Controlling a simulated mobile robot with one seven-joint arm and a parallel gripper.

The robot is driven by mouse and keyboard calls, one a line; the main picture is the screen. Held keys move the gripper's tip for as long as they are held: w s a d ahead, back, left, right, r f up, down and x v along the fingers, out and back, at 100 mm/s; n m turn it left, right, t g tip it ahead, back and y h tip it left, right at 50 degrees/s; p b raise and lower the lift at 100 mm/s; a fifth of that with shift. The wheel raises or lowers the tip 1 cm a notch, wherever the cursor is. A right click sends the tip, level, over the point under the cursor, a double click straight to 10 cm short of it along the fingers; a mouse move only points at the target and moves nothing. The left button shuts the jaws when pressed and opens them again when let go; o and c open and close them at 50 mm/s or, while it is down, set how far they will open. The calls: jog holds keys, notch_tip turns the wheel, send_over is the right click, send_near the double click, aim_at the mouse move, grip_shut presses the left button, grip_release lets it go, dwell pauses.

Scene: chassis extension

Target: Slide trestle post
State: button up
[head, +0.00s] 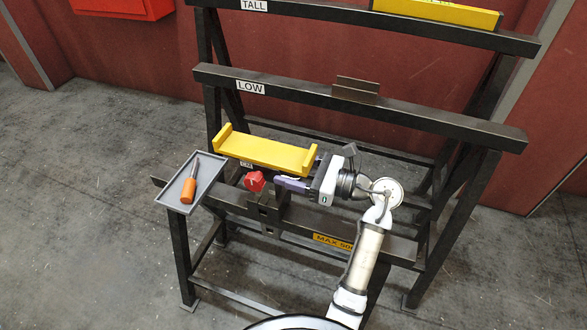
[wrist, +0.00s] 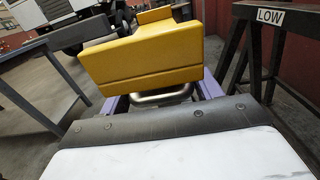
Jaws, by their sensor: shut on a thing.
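The trestle post has a yellow U-shaped top (head: 268,152) with raised ends, set above the front beam (head: 345,224). A dark bracket (head: 267,207) sits on that beam below it, with a red knob (head: 255,181) beside it. My gripper (head: 284,182) reaches in from the right, just under the yellow top, its purple fingers shut on the post. In the wrist view the yellow top (wrist: 150,55) fills the upper middle, and a rounded metal part (wrist: 162,97) shows below it between the fingers. The post's shaft is mostly hidden.
A grey tray (head: 206,186) with an orange-handled screwdriver (head: 190,184) is at the beam's left end. Behind stand the LOW beam (head: 300,89), bearing a dark bracket (head: 356,91), and the TALL beam (head: 330,17), with another yellow top (head: 440,11). Floor at left is clear.

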jog(key=shift+f+b, duration=0.8)
jog(key=shift+f, duration=0.4)
jog(key=o, duration=1.3)
jog(key=b+v, duration=0.2)
jog(key=v, duration=1.2)
jog(key=shift+r+b, duration=0.1)
jog(key=shift+b, duration=0.3)
